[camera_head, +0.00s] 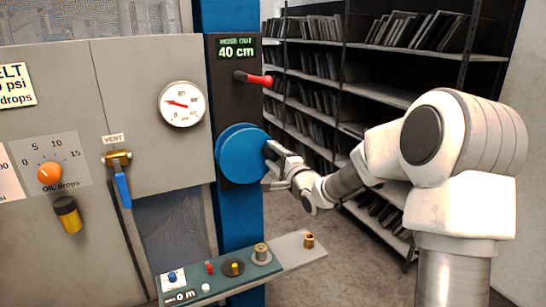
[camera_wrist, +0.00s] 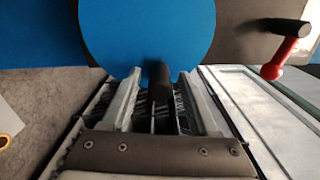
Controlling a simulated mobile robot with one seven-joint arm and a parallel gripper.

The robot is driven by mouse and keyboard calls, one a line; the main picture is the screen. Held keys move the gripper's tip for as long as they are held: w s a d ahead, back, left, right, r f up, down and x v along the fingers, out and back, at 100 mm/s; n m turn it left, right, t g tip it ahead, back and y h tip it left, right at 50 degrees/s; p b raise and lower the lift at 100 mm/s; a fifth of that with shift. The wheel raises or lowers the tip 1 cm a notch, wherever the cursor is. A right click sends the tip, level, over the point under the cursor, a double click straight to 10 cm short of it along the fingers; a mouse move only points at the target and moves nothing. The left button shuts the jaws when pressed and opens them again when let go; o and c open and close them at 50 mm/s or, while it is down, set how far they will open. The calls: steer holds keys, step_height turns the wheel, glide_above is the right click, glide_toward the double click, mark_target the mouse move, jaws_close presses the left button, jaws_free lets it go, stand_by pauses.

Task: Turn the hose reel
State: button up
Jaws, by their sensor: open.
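The hose reel (camera_head: 240,152) is a blue round disc on a dark plate on a blue post, under a display reading "HOSE OUT 40 cm". It fills the upper middle of the wrist view (camera_wrist: 148,30). A dark handle (camera_wrist: 158,78) stands out from the reel's lower edge. My gripper (camera_head: 271,166) is at the reel's right edge in the head view. In the wrist view my gripper (camera_wrist: 158,82) is open, with one finger on each side of the handle. Gaps seem to show between fingers and handle; contact cannot be told.
A red-tipped lever (camera_head: 258,80) sticks out above the reel, and shows at right in the wrist view (camera_wrist: 285,50). A ledge with small knobs (camera_head: 225,272) lies below. Left are a gauge (camera_head: 182,104) and blue vent lever (camera_head: 122,188). Dark shelves (camera_head: 390,95) stand behind.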

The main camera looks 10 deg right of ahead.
steer(key=b+v, duration=0.1)
steer(key=v, duration=1.6)
steer(key=shift+s+b, duration=0.2)
steer(key=shift+b, duration=0.15)
steer(key=w+a+n+b, duration=0.1)
steer(key=w+a+n, duration=0.1)
steer(key=w+n, duration=0.4)
steer(key=w+a+n+b, duration=0.1)
steer(key=w+n+b, duration=0.1)
steer(key=w+n, duration=0.3)
steer(key=w+a+n+b, duration=0.2)
steer(key=w+n, duration=0.4)
steer(key=shift+w+a+n, duration=0.35)
steer(key=shift+w+n, duration=0.05)
jaws_close()
stand_by(1.1)
